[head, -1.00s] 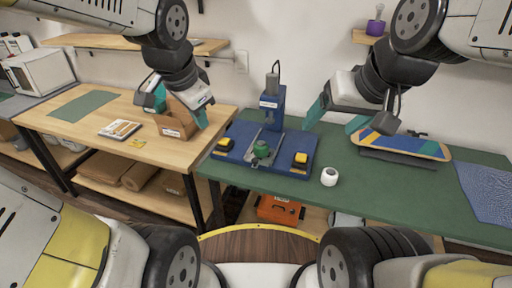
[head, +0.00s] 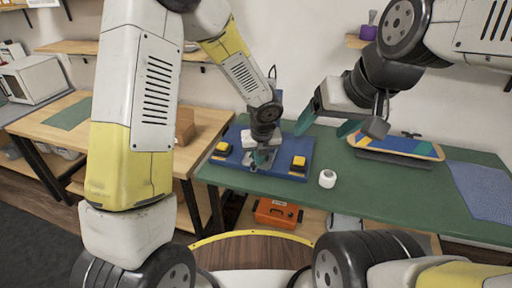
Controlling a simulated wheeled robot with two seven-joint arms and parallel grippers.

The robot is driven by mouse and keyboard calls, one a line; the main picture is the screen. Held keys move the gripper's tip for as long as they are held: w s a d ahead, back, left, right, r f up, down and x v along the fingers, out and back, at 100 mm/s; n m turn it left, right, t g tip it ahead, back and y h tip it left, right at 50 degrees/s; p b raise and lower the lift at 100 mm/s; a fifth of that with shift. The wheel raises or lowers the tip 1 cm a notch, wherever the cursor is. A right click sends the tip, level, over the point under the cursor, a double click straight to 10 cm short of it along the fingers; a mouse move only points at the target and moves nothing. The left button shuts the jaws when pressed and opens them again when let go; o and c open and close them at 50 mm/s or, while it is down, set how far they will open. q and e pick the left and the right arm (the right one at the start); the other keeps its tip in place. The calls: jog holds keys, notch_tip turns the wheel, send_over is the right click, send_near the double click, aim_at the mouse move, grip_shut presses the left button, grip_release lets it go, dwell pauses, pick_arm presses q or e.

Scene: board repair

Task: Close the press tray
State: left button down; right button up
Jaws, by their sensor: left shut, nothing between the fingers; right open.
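The blue press (head: 232,158) stands on the green table, with a yellow-topped button block near each front corner. My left gripper (head: 262,158) reaches down over the middle of its base, fingers shut and empty. The gripper and wrist cover most of the press column and the tray area. I cannot tell whether the fingers touch the tray or how far out it stands. My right gripper (head: 328,124) is open and empty, above the green table to the right of the press.
A white roll (head: 327,179) stands on the green table (head: 378,202) right of the press. A striped board (head: 400,146) rests on a dark stand behind it. A blue mat (head: 482,190) lies far right. An orange case (head: 277,213) sits below. A cardboard box (head: 185,127) is on the wooden table.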

pick_arm(q)
jog(key=w+f, duration=0.1)
jog(key=f, duration=0.1)
jog(key=w+f, duration=0.2)
jog(key=f, duration=0.1)
jog(key=w+a+f, duration=0.1)
jog(key=w+f, duration=0.1)
jog(key=f, duration=0.1)
jog(key=shift+w+f, duration=0.15)
jog(key=shift+w, duration=0.55)
